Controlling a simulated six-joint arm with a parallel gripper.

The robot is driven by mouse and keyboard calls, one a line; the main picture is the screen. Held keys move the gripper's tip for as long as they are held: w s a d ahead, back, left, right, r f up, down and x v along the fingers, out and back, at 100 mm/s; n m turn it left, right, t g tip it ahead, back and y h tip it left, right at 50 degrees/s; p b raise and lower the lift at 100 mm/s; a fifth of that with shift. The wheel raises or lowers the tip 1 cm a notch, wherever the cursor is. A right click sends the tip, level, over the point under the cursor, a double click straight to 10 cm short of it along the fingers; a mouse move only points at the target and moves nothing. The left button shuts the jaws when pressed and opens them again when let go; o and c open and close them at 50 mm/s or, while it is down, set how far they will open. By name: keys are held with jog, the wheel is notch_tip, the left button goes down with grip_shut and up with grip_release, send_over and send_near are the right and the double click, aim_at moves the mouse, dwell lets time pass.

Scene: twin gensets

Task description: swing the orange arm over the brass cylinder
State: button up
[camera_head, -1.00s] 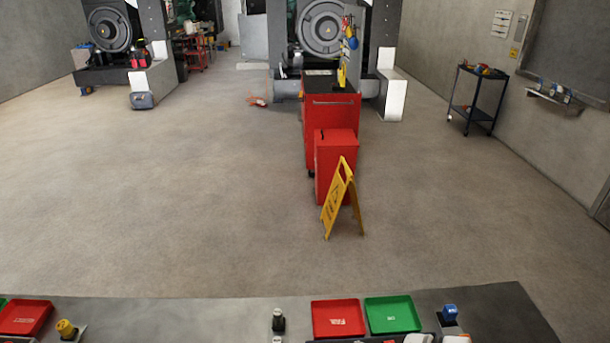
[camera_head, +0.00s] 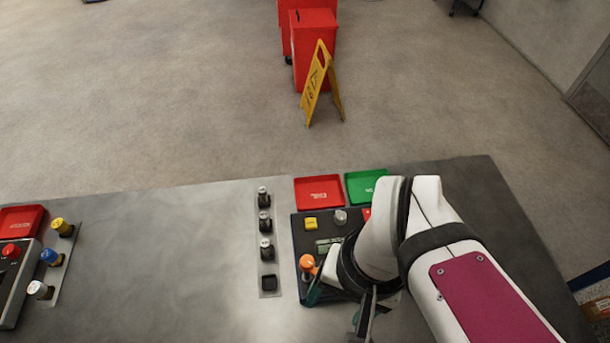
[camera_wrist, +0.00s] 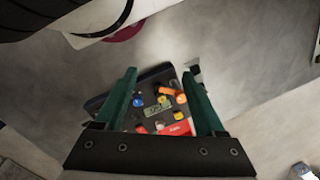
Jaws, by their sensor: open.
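A dark control panel (camera_head: 300,236) lies on the grey bench, partly covered by my arm. The orange arm (camera_head: 307,263) shows as a small orange piece at the panel's left side. In the wrist view the orange arm (camera_wrist: 167,91) is a short bar near the panel's top. My gripper (camera_wrist: 158,75) is open and empty, with green fingers either side of the panel in that view.
The panel also bears a yellow button (camera_head: 311,223), a silver knob (camera_head: 340,216) and a display (camera_head: 328,245). Red (camera_head: 319,190) and green (camera_head: 366,186) trays lie behind it. A strip of dark knobs (camera_head: 265,222) stands left. The bench's middle left is bare.

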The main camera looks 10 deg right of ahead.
aim_at(307, 261)
jog(key=w+r+m, duration=0.2)
jog(key=w+m, duration=0.1)
jog(key=w+d+m+y, duration=0.1)
jog(key=w+m, duration=0.1)
jog(key=shift+w+r, duration=0.15)
jog(key=shift+r, duration=0.25)
jog(key=shift+c, duration=0.3)
jog(key=w+d+r+m+y, duration=0.2)
jog(key=w+d+m, duration=0.1)
jog(key=w+m, duration=0.35)
jog(key=x, duration=1.5)
jog(key=shift+s+f, duration=0.15)
jog(key=shift+f, duration=0.2)
grip_shut()
